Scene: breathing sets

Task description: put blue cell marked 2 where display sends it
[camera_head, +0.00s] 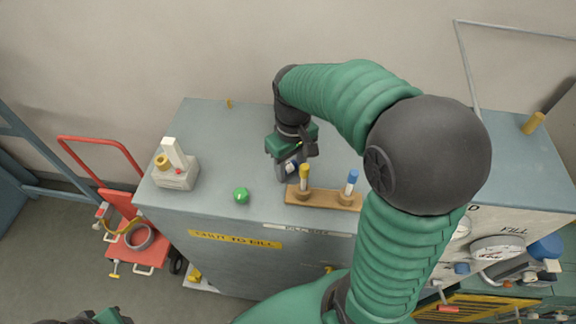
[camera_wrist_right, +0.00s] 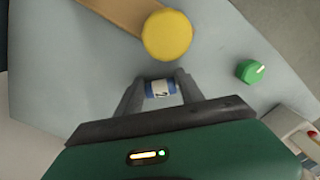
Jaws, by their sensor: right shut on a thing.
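The blue cell (camera_wrist_right: 160,89), with a white band bearing a dark mark that looks like a 2, sits between the fingers of my right gripper (camera_wrist_right: 158,93). In the head view my right gripper (camera_head: 289,172) is shut on it, low over the cabinet top, just behind and left of the wooden rack (camera_head: 331,199). The cell is mostly hidden there. A small dark green part of my left gripper (camera_head: 92,317) shows at the bottom left edge; its fingers cannot be made out. I cannot make out a readable display.
The rack holds a yellow-topped piece (camera_head: 304,172) and a blue-topped piece (camera_head: 352,177). A green knob (camera_head: 241,195) and a white device (camera_head: 176,172) stand left on the cabinet top (camera_head: 222,130). A red cart (camera_head: 130,235) stands on the floor. My right arm hides the cabinet's right part.

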